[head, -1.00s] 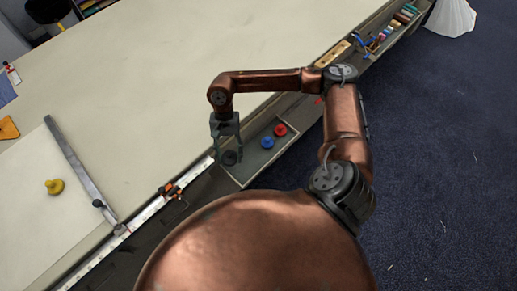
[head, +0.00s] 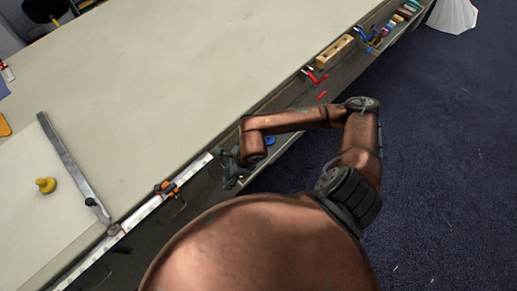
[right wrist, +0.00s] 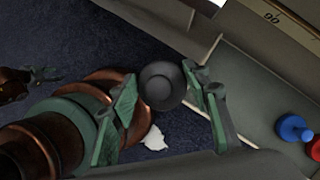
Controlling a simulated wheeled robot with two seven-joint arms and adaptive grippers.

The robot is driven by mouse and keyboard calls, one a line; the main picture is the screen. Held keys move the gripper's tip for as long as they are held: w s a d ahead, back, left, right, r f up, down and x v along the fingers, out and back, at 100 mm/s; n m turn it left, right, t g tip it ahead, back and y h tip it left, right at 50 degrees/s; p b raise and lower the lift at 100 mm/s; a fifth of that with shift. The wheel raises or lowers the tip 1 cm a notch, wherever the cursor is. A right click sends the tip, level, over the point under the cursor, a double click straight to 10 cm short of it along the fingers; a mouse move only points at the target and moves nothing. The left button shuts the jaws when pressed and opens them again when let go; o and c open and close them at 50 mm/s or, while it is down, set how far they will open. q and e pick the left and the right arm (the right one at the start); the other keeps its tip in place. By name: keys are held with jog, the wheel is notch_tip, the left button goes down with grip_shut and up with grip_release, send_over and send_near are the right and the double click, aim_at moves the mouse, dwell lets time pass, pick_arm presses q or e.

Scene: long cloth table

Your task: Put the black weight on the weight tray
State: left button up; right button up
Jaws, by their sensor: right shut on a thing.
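The black weight (right wrist: 162,85), a round dark disc, sits between the fingers of my right gripper (right wrist: 165,88) in the right wrist view, with dark blue carpet behind it. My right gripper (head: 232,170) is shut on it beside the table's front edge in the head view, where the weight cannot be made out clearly. The grey weight tray (right wrist: 255,80) is to the right of the gripper in the right wrist view, with a blue weight (right wrist: 293,128) and a red weight (right wrist: 315,149). My arm hides much of the tray in the head view. What seems my left gripper (right wrist: 42,76) shows small, its opening unclear.
A white scale rail with an orange clamp (head: 167,188) runs along the table edge. A wooden block (head: 334,52) and red clamp lie farther back. The table's middle is clear.

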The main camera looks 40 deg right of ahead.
jog(key=w+d+f, duration=0.2)
jog(key=d, duration=0.1)
jog(key=w+d+f, duration=0.2)
jog(key=d+f, duration=0.1)
jog(key=d, duration=0.1)
jog(key=w+d+f, duration=0.2)
jog(key=d+f, duration=0.1)
jog(key=d, duration=0.1)
jog(key=shift+w+f+b, duration=0.1)
jog(key=shift+f+b, duration=0.15)
jog(key=shift+b, duration=0.15)
jog(key=shift+w+d+f, duration=0.25)
jog(key=shift+d+f, duration=0.2)
jog(key=shift+f, duration=0.15)
notch_tip(320, 180, down, 3)
jog(key=shift+w+d+f, duration=0.1)
jog(key=shift+f, duration=0.05)
jog(key=o, duration=1.6)
jog(key=shift+b, duration=0.3)
jog(key=p+v, duration=0.1)
jog(key=v, duration=1.1)
